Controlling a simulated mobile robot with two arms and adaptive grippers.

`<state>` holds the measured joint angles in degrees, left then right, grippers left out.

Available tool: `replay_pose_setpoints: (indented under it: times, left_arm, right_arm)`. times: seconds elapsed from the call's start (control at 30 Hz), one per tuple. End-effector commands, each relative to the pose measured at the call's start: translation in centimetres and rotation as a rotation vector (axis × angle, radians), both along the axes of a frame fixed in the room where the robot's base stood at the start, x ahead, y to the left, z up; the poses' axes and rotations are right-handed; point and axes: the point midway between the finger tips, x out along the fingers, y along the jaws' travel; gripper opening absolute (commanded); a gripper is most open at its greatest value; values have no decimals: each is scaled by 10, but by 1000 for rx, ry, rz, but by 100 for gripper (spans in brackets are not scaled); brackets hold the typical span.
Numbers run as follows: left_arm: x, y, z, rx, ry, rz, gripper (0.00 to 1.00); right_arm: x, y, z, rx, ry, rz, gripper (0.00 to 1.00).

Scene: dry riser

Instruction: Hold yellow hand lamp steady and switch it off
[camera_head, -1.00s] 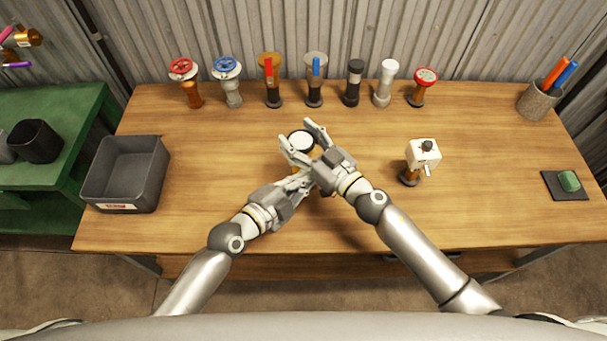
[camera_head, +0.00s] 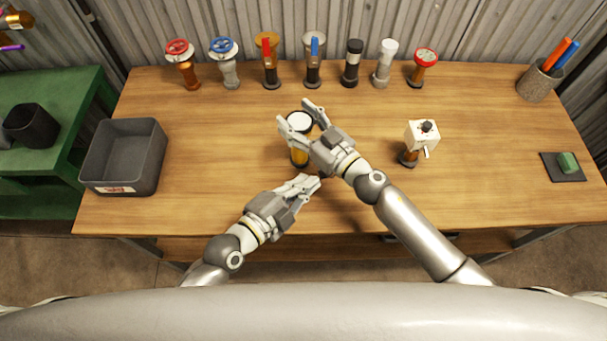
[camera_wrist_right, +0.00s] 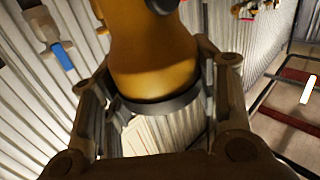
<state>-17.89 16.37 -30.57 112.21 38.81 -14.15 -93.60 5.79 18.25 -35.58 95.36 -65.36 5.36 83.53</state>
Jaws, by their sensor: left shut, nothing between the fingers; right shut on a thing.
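In the right wrist view the yellow lamp body (camera_wrist_right: 150,55) fills the space between the fingers. A dark round button-like part shows at the top of that view. My left gripper (camera_head: 312,182) is shut and empty, just in front of the lamp's base and apart from it. I cannot tell whether the lamp is lit.
A row of valves and fittings (camera_head: 270,65) stands along the back. A grey bin (camera_head: 160,165) is at the left. A white box-topped valve (camera_head: 421,135) stands right of the lamp. A pen cup (camera_head: 537,85) and a dark mat (camera_head: 572,175) are at the right. The front bench is clear.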

Motion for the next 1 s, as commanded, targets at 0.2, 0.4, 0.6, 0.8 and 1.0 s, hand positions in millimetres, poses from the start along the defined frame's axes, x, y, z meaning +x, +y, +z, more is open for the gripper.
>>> replay_pose_setpoints:
  times: [0.2,0.4,0.6,0.8,1.0]
  left_arm:
    - [0,0,0,0,0,0,0]
    - [0,0,0,0,0,0,0]
    - [0,0,0,0,0,0,0]
    - [0,0,0,0,0,0,0]
    - [0,0,0,0,0,0,0]
  right_arm:
    - [0,0,0,0,0,0,22]
    - [0,0,0,0,0,0,68]
    - [0,0,0,0,0,0,80]
    - [0,0,0,0,0,0,80]
    - [-11,-10,-1,-1,2,0,80]
